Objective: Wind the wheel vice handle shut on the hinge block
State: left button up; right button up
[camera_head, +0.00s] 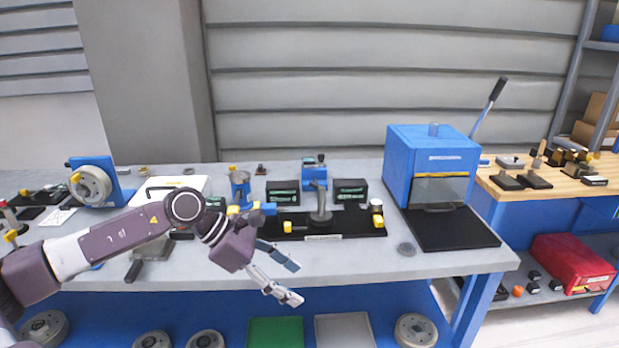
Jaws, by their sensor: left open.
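A blue upright fixture with a grey wheel (90,186) and a yellow knob stands at the left of the grey bench; it may be the wheel vice. A blue-topped device on a grey post (320,200) stands on a black base plate at the bench's middle. I cannot tell for sure which piece is the hinge block or the vice handle. My left gripper (287,280) is open and empty, in front of the bench's front edge below the black base plate. Its fingers point right and touch nothing visible. My right gripper is not in view.
A blue press (432,165) with a long lever and black mat stands at the bench's right. Dark boxes (283,192) stand behind the base plate. Wheels and trays sit on the blue shelf (380,300) below.

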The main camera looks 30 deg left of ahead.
aim_at(315, 184)
jog(key=i+j, duration=1.45)
